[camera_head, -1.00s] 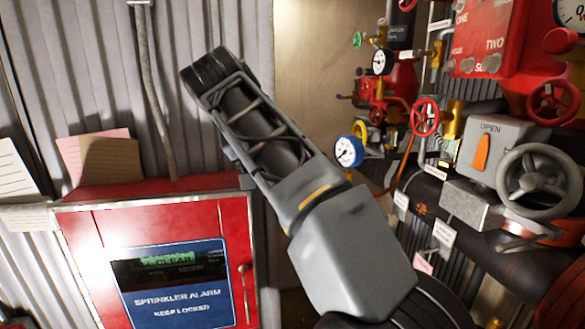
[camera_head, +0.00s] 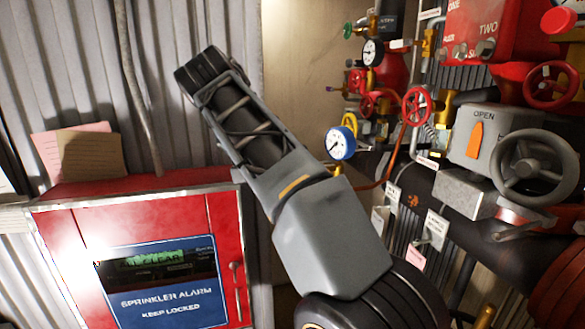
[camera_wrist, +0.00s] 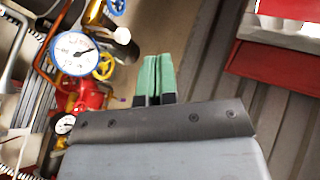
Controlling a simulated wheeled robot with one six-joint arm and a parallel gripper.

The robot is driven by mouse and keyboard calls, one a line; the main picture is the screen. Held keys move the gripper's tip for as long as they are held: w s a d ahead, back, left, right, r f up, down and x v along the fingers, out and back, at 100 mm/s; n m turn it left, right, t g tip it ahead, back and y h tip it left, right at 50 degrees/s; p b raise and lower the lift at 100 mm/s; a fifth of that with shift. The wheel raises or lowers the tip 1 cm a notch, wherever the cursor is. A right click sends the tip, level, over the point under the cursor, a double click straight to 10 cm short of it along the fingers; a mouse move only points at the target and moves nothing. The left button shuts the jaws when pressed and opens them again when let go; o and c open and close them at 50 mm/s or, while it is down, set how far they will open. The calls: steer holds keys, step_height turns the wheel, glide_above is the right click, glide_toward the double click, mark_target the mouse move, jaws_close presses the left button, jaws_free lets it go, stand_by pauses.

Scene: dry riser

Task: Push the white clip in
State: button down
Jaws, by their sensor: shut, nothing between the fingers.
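My gripper (camera_wrist: 155,78) shows in the wrist view as two green fingertips pressed together, shut with nothing between them. It is hidden in the head view, where only my arm shows. I cannot pick out the white clip with certainty. A small white piece (camera_head: 400,43) sits beside the upper gauge (camera_head: 373,52) in the head view. A rounded white piece (camera_wrist: 122,36) is beside the blue-rimmed gauge (camera_wrist: 75,53) in the wrist view, left of my fingertips and apart from them. I cannot tell whether either is the clip.
Valves and pipes crowd the right, with a red handwheel (camera_head: 417,106), a grey handwheel (camera_head: 535,168) and the blue-rimmed gauge (camera_head: 341,143). A red sprinkler alarm cabinet (camera_head: 70,228) stands at lower left. Corrugated wall (camera_head: 190,30) is behind my arm.

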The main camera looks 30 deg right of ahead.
steer(key=w+d+f, duration=0.1)
steer(key=d+f, duration=0.3)
steer(key=d, duration=0.3)
steer(key=shift+p, duration=0.3)
steer(key=shift+w, duration=0.1)
